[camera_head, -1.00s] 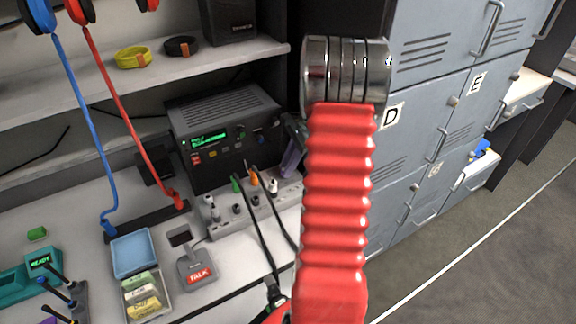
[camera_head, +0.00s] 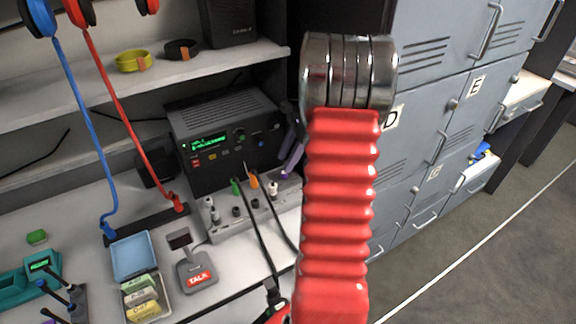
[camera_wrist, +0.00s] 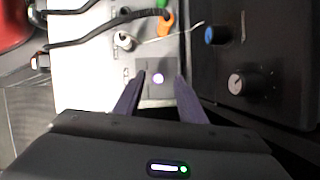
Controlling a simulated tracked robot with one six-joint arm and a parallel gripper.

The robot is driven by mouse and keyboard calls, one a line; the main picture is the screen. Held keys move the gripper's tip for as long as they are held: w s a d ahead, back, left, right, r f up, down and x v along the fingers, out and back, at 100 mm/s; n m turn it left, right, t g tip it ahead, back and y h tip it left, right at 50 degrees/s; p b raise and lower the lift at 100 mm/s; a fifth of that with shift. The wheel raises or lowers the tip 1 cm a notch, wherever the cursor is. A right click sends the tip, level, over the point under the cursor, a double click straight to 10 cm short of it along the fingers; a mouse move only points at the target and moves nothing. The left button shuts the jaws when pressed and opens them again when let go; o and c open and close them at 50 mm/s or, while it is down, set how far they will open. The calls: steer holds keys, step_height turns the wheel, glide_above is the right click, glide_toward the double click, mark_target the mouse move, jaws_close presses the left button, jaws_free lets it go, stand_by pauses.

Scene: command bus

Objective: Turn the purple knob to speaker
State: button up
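My gripper (camera_wrist: 160,77) is open in the wrist view, with its two dark purple fingers apart. Between the fingertips is a small bright, pale purple round spot (camera_wrist: 158,78) on a grey square; it may be the top of the purple knob, but its pointer and labels are unreadable. The light grey control box (camera_head: 228,229) carries this spot at its end. A green knob (camera_head: 235,187), an orange knob (camera_head: 254,181) and white knobs sit along it. In the head view my purple fingers (camera_head: 291,158) reach down at the box's right end, partly hidden by my red arm.
A black radio (camera_head: 222,120) with a green display stands right behind the box; its blue knob (camera_wrist: 215,35) and grey knob (camera_wrist: 237,83) are close to my right finger. Black cables (camera_wrist: 95,35) cross the box. Grey lockers (camera_head: 430,130) stand to the right.

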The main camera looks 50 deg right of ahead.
mark_target(287, 177)
step_height(287, 177, up, 5)
steer(key=shift+r, duration=0.15)
stand_by(0.4)
steer(key=shift+f, duration=5)
steer(key=shift+r, duration=0.15)
steer(key=shift+f, duration=0.2)
steer(key=m, duration=0.2)
steer(key=m+t+h, duration=0.1)
steer(key=m, duration=0.1)
steer(key=shift+s+a+r, duration=0.1)
steer(key=shift+s+a, duration=0.05)
steer(key=shift+s, duration=0.05)
steer(key=m, duration=0.1)
steer(key=m+h, duration=0.1)
steer(key=m, duration=0.1)
steer(key=m+t+h, duration=0.1)
steer(key=m, duration=0.1)
steer(key=shift+s+a, duration=0.1)
steer(key=shift+a, duration=0.15)
steer(key=shift+r, duration=0.25)
